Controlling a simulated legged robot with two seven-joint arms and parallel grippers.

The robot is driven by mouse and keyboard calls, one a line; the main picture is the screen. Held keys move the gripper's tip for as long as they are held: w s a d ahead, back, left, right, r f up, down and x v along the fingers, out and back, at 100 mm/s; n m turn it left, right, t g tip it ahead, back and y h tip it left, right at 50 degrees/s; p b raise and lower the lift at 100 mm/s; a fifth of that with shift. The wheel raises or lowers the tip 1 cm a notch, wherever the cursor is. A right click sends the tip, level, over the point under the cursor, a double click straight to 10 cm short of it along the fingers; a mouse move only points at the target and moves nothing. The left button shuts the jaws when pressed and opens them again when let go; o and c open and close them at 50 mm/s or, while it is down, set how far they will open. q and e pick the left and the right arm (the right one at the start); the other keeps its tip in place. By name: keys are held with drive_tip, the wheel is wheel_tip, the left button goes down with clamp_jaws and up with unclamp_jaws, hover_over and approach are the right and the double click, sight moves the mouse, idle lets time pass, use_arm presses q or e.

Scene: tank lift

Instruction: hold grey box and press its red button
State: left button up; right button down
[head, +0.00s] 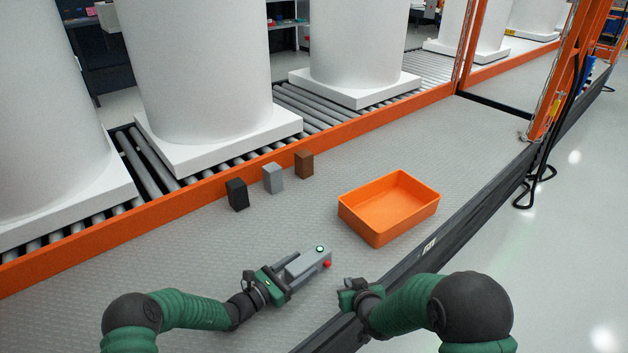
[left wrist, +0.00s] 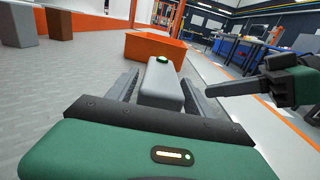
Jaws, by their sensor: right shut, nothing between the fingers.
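The grey box (head: 305,264) is on the grey table at the front middle. It has a green-lit button on top and a red button (head: 327,264) at its right end. My left gripper (head: 301,266) is around the box, one finger along each side. In the left wrist view the box (left wrist: 162,88) lies between the open fingers (left wrist: 160,90), with a narrow gap on its left side. The red button is hidden there. My right gripper (head: 347,290) is shut and empty, a little right of and nearer than the red button. It also shows in the left wrist view (left wrist: 235,88).
An orange bin (head: 375,232) stands on the table behind and right of the box. Black (head: 237,195), light grey (head: 273,178) and brown (head: 304,164) blocks stand near the orange rail. White tanks are on rollers beyond. The table between box and blocks is clear.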

use_arm(q)
drive_tip(key=shift+o, duration=0.8)
